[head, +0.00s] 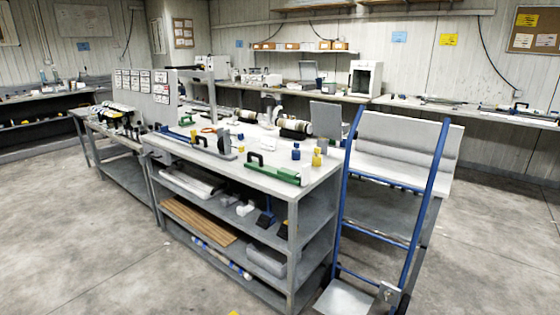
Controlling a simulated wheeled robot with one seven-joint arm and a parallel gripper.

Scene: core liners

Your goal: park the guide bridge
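No part is labelled as the guide bridge, and I cannot tell for sure which piece it is. A green bar with a black arched handle (274,172) lies near the front right edge of the workbench (215,162). A long blue rail (182,138) with a black handle lies further left on the same bench. A grey upright frame with a crossbar (207,75) stands towards the back of the bench. My gripper is not in view.
A yellow piece (316,158) and a blue piece (296,152) stand near the green bar. A blue hand truck (346,200) stands at the bench's right end. The lower shelves (240,228) hold boards and boxes. Concrete floor (90,250) is clear at front left.

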